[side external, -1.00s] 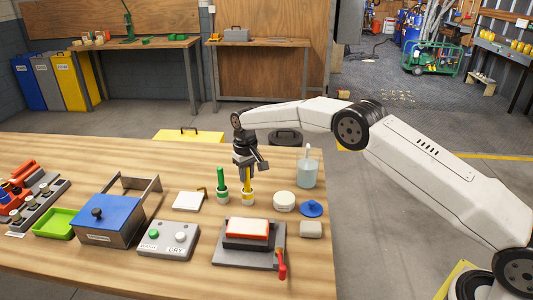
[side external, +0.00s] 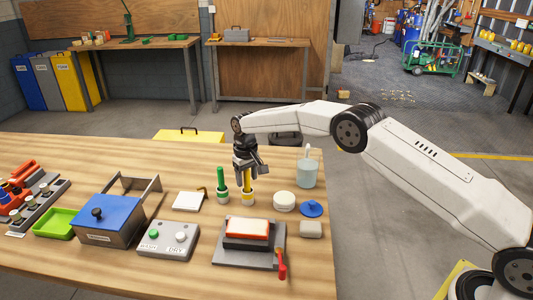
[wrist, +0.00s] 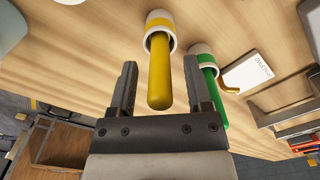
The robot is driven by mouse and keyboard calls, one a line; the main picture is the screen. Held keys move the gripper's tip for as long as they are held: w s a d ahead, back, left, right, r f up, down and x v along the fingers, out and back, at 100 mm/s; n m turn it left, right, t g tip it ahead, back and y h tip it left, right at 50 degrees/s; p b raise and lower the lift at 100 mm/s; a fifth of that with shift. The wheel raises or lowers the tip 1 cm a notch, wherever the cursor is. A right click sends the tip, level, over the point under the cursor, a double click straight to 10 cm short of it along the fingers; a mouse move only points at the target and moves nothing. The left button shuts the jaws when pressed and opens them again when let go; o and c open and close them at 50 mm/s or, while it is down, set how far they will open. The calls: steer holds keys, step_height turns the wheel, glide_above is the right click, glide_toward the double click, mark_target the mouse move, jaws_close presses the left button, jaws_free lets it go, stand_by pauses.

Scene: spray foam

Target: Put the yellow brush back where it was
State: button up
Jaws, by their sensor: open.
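The yellow brush (wrist: 159,75) stands in a white cup with a yellow band (wrist: 160,22). In the side view the cup (side external: 248,198) stands on the wooden table, with the brush handle rising between my fingers. My gripper (side external: 246,173) is above the cup, pointing down. In the wrist view my gripper (wrist: 158,85) is open, with the yellow handle between its two fingers and a gap on each side. The brush's lower end is hidden inside the cup.
A green brush (side external: 221,180) stands in its own cup just left. A white round container (side external: 284,201), a clear beaker (side external: 307,172) and a blue lid (side external: 311,208) are to the right.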

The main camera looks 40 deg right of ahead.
steer(key=shift+r, duration=0.1)
step_height(320, 180, up, 12)
stand_by(0.7)
steer(key=shift+s+d+r, duration=0.1)
steer(key=shift+s, duration=0.05)
stand_by(0.4)
steer(key=s+d+f+t, duration=0.1)
steer(key=s+d+f, duration=0.1)
steer(key=s, duration=1.5)
steer(key=s+d+f+t, duration=0.1)
steer(key=s+d+f, duration=0.1)
steer(key=s, duration=1.5)
steer(key=shift+s+f+t, duration=0.25)
steer(key=shift+s+t, duration=0.05)
steer(key=shift+s, duration=0.1)
